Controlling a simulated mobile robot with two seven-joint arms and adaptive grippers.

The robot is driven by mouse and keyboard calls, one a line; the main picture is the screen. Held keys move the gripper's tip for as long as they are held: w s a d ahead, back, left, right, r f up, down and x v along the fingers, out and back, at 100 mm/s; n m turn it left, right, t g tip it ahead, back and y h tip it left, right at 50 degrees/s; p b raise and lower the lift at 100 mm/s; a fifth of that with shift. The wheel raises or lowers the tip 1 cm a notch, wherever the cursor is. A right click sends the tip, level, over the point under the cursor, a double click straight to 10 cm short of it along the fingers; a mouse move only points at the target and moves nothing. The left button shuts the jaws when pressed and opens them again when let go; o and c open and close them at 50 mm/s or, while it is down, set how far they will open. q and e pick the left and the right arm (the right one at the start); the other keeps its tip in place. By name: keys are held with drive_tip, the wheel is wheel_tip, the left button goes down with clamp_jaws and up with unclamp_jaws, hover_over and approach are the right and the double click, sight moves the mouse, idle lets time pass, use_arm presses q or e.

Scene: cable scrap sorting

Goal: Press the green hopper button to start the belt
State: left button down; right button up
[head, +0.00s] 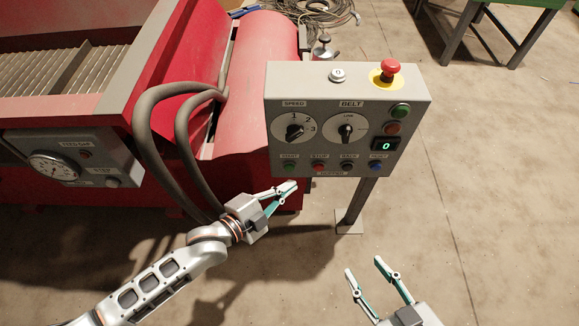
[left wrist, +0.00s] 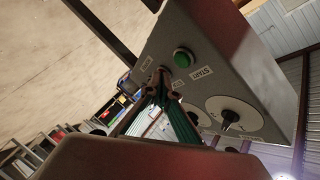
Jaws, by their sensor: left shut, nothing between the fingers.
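In the left wrist view a green button (left wrist: 183,57) shows unobstructed beside a START label. My left gripper (head: 290,187) is shut and empty just below that button in the head view. Its fingertips (left wrist: 163,78) appear near the button but not over it; contact cannot be made out. My right gripper (head: 364,264) is open and empty, below the panel over the floor.
A red button (head: 319,166), a black one (head: 347,167) and a blue one (head: 376,167) share the row. Another green button (head: 401,111) and a red emergency stop (head: 390,67) are higher up. Thick hoses (head: 143,126) and the red machine (head: 241,165) stand left.

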sight(289, 167)
use_arm(q)
drive_tip(key=shift+w+r, duration=0.1)
drive_tip(key=shift+w, duration=0.95)
idle(0.6)
drive_tip(key=shift+w, duration=0.2)
drive_tip(key=shift+w, duration=0.25)
drive_tip(key=shift+w, duration=0.1)
idle(0.4)
